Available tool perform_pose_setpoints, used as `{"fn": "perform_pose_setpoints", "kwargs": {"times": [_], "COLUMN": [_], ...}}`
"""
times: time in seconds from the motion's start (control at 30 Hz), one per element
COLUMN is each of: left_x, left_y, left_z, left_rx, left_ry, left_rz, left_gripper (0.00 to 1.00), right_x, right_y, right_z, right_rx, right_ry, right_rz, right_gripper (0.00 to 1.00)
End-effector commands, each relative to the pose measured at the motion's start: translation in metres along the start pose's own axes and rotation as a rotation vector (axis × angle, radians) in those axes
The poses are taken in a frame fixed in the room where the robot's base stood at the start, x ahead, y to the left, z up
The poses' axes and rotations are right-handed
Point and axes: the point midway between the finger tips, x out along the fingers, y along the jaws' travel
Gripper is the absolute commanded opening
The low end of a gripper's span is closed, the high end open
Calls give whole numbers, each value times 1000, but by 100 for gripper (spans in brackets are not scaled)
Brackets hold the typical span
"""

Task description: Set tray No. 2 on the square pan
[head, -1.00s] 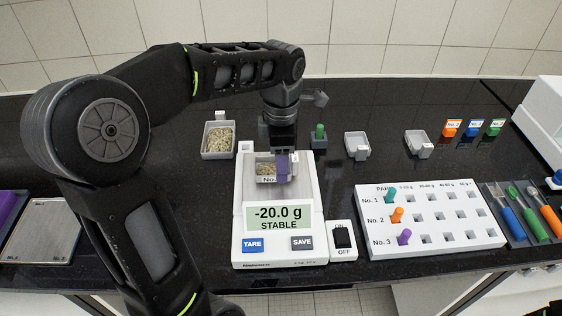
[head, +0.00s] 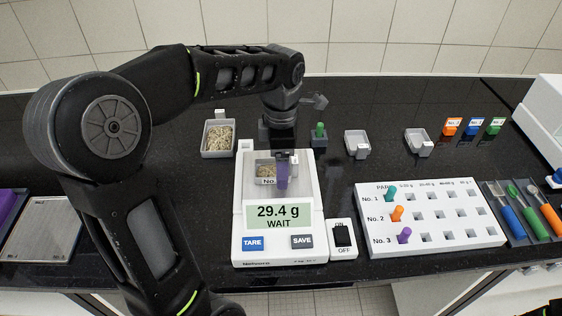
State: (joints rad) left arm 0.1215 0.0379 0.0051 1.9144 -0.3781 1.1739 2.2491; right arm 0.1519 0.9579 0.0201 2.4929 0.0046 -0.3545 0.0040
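A small grey tray (head: 265,171) with pale grains in it is at the square pan (head: 307,190) of the white balance. Its label reads "No." and the number is hidden behind a purple upright piece (head: 283,172), which looks like the tray's handle. My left gripper (head: 283,153) comes down from above and appears shut on this piece; its fingertips are hard to make out. The tray looks to be on the pan or just touching it. The balance display (head: 279,216) reads 29.4 g and WAIT.
A small block with a green peg (head: 319,134) is just behind the balance. A pegboard (head: 433,217) and an on/off switch box (head: 342,238) are to the right.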

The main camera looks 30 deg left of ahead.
Motion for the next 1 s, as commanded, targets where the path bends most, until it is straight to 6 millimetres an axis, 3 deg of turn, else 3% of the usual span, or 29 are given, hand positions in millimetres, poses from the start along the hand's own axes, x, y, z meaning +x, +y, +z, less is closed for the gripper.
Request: {"fn": "perform_pose_setpoints", "kwargs": {"times": [0.27, 0.47, 0.6, 0.7, 1.0], "left_x": [-21, -61, -98, -114, -124], "left_y": [1, 1, 0, 0, 0], "left_z": [0, 1, 0, 0, 0], "left_rx": [-1, 0, 0, 0, 0], "left_ry": [-2, -4, -2, -1, 0], "left_rz": [4, 5, 2, 0, 0], "left_gripper": [77, 77, 77, 77, 77], "right_x": [0, 2, -14, -28, -36], "right_y": [0, 0, -5, -8, -10], "right_z": [0, 0, 1, 3, 5], "right_rx": [0, 0, 2, 5, 9], "right_ry": [0, 0, -3, -7, -12], "right_rz": [1, 0, 3, 8, 13], "right_gripper": [65, 65, 65, 65, 65]}}
